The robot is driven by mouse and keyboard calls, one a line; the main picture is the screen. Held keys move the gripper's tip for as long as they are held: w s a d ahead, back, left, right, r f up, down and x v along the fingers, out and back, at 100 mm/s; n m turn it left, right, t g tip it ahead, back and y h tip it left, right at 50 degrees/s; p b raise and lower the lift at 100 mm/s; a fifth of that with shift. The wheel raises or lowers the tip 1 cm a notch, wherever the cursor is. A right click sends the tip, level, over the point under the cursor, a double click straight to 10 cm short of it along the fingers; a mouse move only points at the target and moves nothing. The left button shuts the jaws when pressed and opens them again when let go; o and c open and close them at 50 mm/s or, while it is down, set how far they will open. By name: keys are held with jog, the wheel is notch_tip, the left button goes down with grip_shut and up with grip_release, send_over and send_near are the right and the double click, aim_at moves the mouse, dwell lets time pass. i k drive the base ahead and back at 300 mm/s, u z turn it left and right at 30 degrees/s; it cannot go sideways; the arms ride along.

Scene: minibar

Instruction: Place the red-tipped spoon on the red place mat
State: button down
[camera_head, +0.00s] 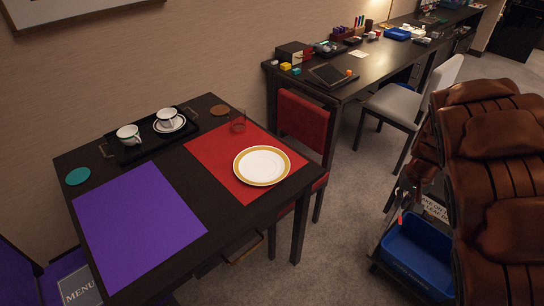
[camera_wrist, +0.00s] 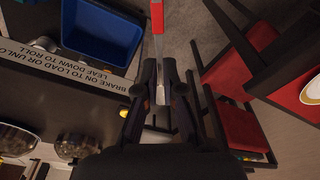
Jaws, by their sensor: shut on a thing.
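My gripper (camera_wrist: 160,74) is shut on the red-tipped spoon (camera_wrist: 157,18) in the wrist view. The spoon's red end points to the top of the picture, and a pale metal part shows between the fingers. In the head view the spoon's red tip (camera_head: 400,219) shows near the blue bin, well right of the table. The red place mat (camera_head: 209,157) lies on the dark table's right half.
A purple mat (camera_head: 137,222) and a black tray (camera_head: 128,153) with cups share the table. A red chair (camera_head: 303,126) stands at its right side. A blue bin (camera_head: 418,258) and brown padded shapes (camera_head: 500,140) are at right. Grey carpet (camera_head: 345,215) is open between.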

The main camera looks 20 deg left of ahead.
aim_at(219, 147)
jog(key=u, duration=1.7)
jog(key=i, duration=1.1)
jog(key=u, duration=0.9)
